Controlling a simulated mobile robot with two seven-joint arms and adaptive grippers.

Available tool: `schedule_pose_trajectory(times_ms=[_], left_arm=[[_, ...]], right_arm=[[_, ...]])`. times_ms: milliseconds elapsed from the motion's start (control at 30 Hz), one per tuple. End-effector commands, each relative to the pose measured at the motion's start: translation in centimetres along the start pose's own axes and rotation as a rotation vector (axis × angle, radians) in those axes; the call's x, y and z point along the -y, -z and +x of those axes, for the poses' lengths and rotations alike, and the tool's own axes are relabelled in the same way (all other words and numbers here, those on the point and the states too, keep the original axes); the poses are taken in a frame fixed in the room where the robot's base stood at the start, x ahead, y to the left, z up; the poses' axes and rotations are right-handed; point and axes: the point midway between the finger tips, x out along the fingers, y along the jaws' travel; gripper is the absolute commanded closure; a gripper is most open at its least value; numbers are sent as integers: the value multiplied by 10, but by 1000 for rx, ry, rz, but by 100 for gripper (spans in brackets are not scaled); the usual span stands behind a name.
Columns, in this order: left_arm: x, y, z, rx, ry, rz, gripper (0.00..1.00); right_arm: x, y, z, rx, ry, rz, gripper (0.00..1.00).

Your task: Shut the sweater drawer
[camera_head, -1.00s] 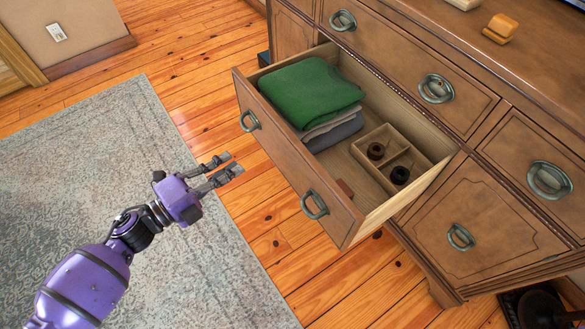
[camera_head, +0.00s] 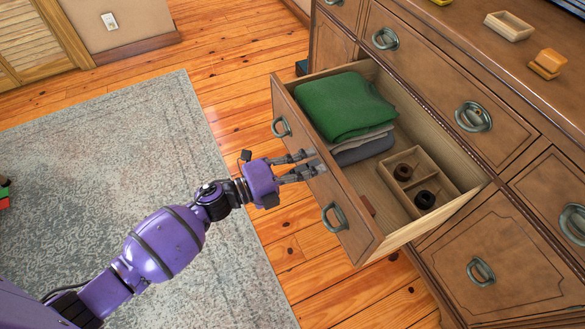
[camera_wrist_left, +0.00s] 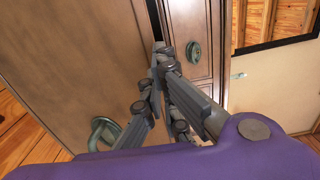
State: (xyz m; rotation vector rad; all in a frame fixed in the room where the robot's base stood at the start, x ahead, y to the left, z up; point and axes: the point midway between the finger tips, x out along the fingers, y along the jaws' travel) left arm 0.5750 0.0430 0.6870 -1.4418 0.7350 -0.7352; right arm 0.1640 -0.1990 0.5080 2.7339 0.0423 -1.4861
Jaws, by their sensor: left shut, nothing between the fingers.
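The sweater drawer (camera_head: 345,215) is pulled well out of the wooden dresser. A folded green sweater (camera_head: 345,105) lies in it on top of grey folded clothes (camera_head: 362,150). Two ring handles, one on the left (camera_head: 281,127) and one on the right (camera_head: 334,217), hang on its front. My left gripper (camera_head: 314,162) is shut and empty, its fingertips at the drawer front between these handles; I cannot tell whether they touch it. The wrist view shows the fingers (camera_wrist_left: 154,68) close before the wooden front (camera_wrist_left: 85,60). My right gripper is out of view.
A divided tray (camera_head: 432,180) with dark round items sits in the drawer's right part. Small wooden items (camera_head: 548,63) and a shallow box (camera_head: 509,25) stand on the dresser top. A grey rug (camera_head: 100,170) and bare floor (camera_head: 235,105) lie before the dresser.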

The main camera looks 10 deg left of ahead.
Motion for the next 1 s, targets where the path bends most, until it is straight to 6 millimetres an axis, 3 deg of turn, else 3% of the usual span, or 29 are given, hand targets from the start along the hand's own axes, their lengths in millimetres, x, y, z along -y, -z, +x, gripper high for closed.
schedule_pose_trajectory(times_ms=[667,867,1000], left_arm=[[0,0,16,-1,1,-1,100],[1,0,46,-2,4,0,100],[2,1,80,-2,5,1,100]], right_arm=[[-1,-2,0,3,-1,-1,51],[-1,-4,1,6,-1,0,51],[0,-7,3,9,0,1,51]])
